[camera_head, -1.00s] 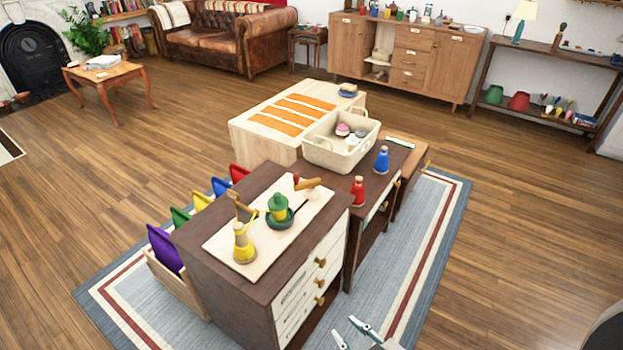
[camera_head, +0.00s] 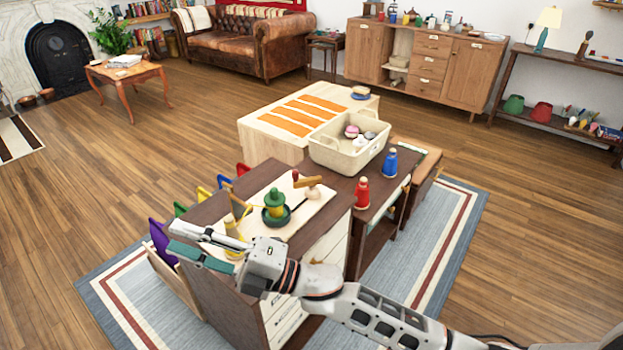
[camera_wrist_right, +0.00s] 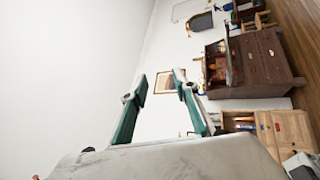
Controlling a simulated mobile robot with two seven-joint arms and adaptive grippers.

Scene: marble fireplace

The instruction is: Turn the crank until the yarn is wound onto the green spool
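The green spool (camera_head: 274,198) stands upright on a dark green round base on a pale board (camera_head: 300,213) atop the dark cabinet. A wooden crank piece (camera_head: 306,182) with a red knob (camera_head: 295,175) is behind it, to the right. A yellow yarn cone (camera_head: 238,216) stands left of the spool, partly covered by my right gripper. My right gripper (camera_head: 174,238) reaches across the cabinet's near left side, left of the spool in the picture and apart from the crank. Its fingers are spread and empty, also in the right wrist view (camera_wrist_right: 158,84). My left gripper is out of view.
A red bottle (camera_head: 362,193) and a blue bottle (camera_head: 390,163) stand on the adjoining table to the right. A cream basket (camera_head: 336,157) is behind. Coloured panels (camera_head: 160,243) line the cabinet's left side. The rug and floor at right are clear.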

